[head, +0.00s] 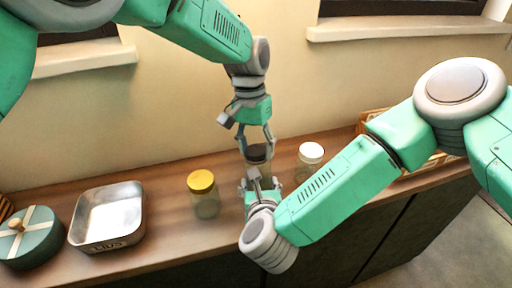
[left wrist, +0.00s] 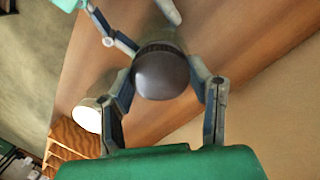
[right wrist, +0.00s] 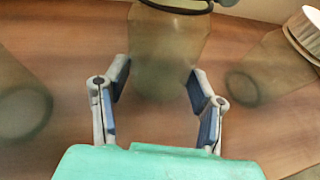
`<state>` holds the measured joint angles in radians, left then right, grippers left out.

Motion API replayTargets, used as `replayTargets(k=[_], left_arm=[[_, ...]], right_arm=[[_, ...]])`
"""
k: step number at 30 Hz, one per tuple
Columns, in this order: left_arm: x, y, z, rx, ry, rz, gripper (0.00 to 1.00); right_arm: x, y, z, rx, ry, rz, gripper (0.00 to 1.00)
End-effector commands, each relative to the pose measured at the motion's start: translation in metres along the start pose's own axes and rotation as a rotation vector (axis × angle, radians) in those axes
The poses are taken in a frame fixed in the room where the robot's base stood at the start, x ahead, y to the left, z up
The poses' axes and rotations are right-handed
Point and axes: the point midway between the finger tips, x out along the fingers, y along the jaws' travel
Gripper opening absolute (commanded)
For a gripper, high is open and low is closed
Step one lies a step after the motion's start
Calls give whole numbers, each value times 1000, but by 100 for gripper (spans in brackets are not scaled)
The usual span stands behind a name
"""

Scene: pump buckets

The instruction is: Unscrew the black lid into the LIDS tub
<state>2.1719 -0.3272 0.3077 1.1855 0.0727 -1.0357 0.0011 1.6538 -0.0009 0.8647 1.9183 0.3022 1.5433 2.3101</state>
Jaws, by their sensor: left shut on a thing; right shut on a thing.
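The black lid (head: 258,152) tops a clear jar in the middle of the counter. My left gripper (head: 257,143) reaches down from above and is shut on the lid's sides; the left wrist view shows the dark lid (left wrist: 162,74) between its fingers. My right gripper (head: 262,184) is shut on the jar's body from the front, and the right wrist view shows the glass jar (right wrist: 168,55) between its fingertips. The lid still sits on the jar; its thread is hidden. The LIDS tub (head: 107,246) is a grey metal tray at the left.
A yellow-lidded jar (head: 203,195) stands between the tub and my grippers. A white-lidded jar (head: 311,158) stands just right of them. A round green box (head: 34,246) is at far left. A wooden crate (head: 370,120) is at the right, partly behind my right arm.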

Motion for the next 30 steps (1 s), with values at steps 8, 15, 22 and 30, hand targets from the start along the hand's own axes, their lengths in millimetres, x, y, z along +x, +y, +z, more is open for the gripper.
replayTargets(k=[8, 15, 22, 30], left_arm=[[-2, 2, 3, 0, 4, 0, 11], [-2, 3, 4, 2, 2, 1, 11], [-3, 3, 4, 3, 1, 2, 11], [-13, 3, 4, 3, 2, 1, 11]], right_arm=[[0, 0, 0, 0, 0, 1, 0], [0, 0, 0, 0, 1, 0, 0], [0, 0, 0, 0, 2, -1, 0], [1, -1, -1, 0, 2, -2, 0]])
